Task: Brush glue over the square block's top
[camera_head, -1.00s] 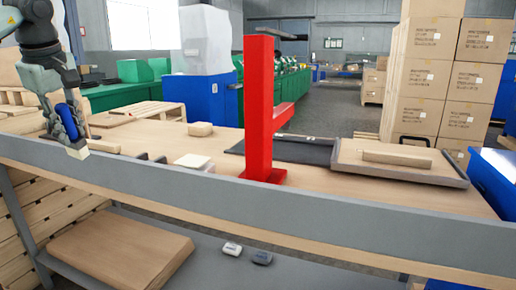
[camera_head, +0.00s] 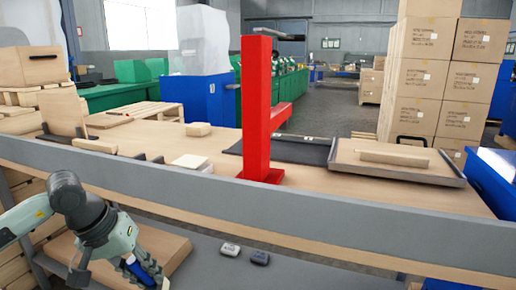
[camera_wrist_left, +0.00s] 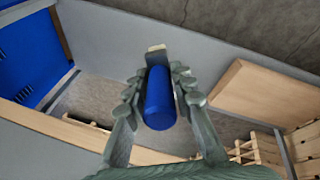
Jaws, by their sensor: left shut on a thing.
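My left gripper (camera_head: 140,272) is low at the left in the head view, in front of the bench and by the lower shelf. It is shut on a brush with a blue handle (camera_wrist_left: 159,98), whose pale tip (camera_wrist_left: 156,48) points away from the wrist. In the head view only a bit of the blue handle shows. Two small blocks lie on the bench: a squarish wooden block (camera_head: 199,129) farther back and a pale-topped block (camera_head: 192,161) nearer the front rail. I cannot tell whether either top carries glue. My right gripper is out of view.
A red post (camera_head: 256,110) stands mid-bench. A grey tray (camera_head: 398,176) with boards lies right of it. A grey rail (camera_head: 300,215) runs along the bench front. A wooden board (camera_head: 178,250) lies on the lower shelf near my left gripper, with two small items (camera_head: 230,249) (camera_head: 260,258) beyond.

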